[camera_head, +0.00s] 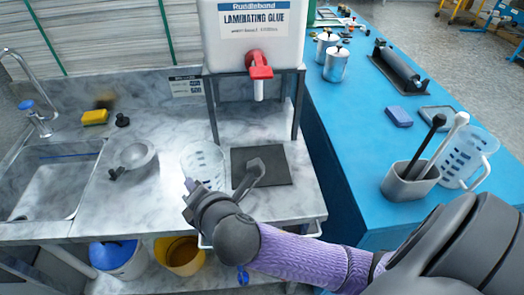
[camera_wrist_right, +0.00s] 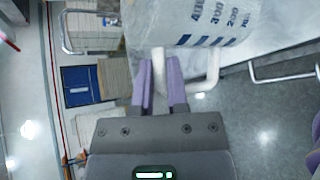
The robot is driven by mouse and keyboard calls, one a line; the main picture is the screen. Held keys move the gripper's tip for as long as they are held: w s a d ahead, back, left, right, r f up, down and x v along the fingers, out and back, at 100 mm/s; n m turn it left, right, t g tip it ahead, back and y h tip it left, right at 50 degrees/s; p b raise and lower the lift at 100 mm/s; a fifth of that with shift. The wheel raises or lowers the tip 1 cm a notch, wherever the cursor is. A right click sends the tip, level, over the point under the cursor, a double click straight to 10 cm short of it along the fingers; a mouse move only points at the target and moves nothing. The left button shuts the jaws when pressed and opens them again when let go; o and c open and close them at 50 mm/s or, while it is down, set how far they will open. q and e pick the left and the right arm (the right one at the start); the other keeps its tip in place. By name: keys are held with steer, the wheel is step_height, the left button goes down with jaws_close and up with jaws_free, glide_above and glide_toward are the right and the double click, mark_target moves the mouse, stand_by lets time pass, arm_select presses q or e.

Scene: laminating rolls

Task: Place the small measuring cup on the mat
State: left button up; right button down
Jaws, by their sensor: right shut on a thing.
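The small measuring cup (camera_head: 203,160) is clear with dark markings. In the head view it is at the marble counter, just left of the dark square mat (camera_head: 278,165). My right gripper (camera_head: 190,188) is at the cup's near side. In the right wrist view the purple fingers of this gripper (camera_wrist_right: 162,88) are shut on the pale handle of the cup (camera_wrist_right: 190,28), whose printed numbers show. I cannot tell whether the cup's base touches the counter. A dark grey part covers some of the mat's left side. My left gripper is not in view.
The glue tank (camera_head: 255,35) with a red tap (camera_head: 258,68) stands on a metal frame (camera_head: 300,100) behind the mat. A metal bowl (camera_head: 137,157) lies left of the cup. A larger measuring jug (camera_head: 475,160) and a grey holder (camera_head: 408,184) stand on the blue table (camera_head: 350,130).

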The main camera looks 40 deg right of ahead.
arm_select(q)
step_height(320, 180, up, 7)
steer(key=p, duration=0.6)
arm_select(e)
steer(key=w+d+r+m+h, duration=0.1)
steer(key=w+d, duration=0.2)
steer(key=d, duration=0.6)
steer(key=w+d+r+m+h, duration=0.1)
steer(key=w+d, duration=0.2)
steer(key=d, duration=0.5)
step_height(320, 180, down, 10)
steer(key=b, duration=0.4)
steer(key=shift+r+b, duration=0.2)
steer(key=shift+b, duration=0.15)
steer(key=c, duration=0.6)
jaws_free()
steer(key=shift+s+d, duration=0.1)
steer(key=shift+c, duration=0.2)
arm_select(q)
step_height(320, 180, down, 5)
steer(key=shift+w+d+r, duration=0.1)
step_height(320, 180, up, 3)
steer(key=p, duration=0.3)
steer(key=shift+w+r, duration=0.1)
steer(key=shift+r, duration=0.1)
arm_select(e)
steer(key=v, duration=1.2)
steer(key=shift+a+r, duration=0.2)
